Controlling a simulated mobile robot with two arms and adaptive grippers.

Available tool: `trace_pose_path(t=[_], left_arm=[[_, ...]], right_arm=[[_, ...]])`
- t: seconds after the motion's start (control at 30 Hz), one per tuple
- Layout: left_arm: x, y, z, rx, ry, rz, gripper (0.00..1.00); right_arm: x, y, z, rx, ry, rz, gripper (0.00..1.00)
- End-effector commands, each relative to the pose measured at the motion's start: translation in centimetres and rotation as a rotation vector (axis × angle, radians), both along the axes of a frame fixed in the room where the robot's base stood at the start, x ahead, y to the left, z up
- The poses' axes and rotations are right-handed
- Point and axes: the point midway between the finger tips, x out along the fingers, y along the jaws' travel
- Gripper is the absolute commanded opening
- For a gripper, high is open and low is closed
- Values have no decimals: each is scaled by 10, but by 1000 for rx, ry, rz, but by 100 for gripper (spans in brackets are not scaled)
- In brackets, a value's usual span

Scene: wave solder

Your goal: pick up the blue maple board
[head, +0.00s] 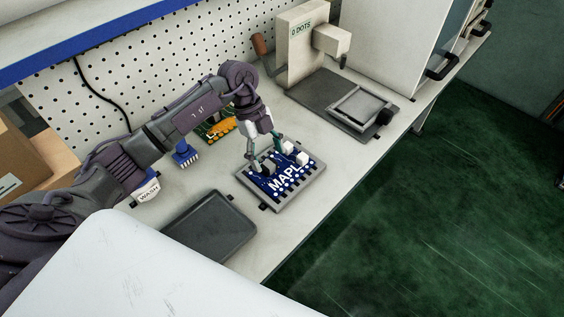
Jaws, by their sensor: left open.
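The blue maple board (291,184) lies in a grey frame (246,190) on the white bench. It carries white lettering, of which "MAPL" shows, and several white and grey parts. My left gripper (266,157) points down over the board's far left part. Its fingers are open, with the tips at or just above the board; I cannot tell whether they touch it. The fingers hide part of the board. My right gripper is not in view.
A dark grey tray (211,228) lies left of the frame. A DOTS machine (303,45) stands at the back. The bench edge is near the frame.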

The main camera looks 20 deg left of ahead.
Motion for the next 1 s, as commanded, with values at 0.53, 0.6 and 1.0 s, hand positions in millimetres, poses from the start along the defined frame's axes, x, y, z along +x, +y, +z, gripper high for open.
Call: trace_pose_path(t=[0.53,0.6,1.0], left_arm=[[-3,-14,-42,-1,2,1,73],[-3,-14,-42,-1,2,1,66],[-3,-14,-41,-1,2,1,0]], right_arm=[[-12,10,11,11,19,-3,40],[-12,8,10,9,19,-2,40],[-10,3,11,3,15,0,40]])
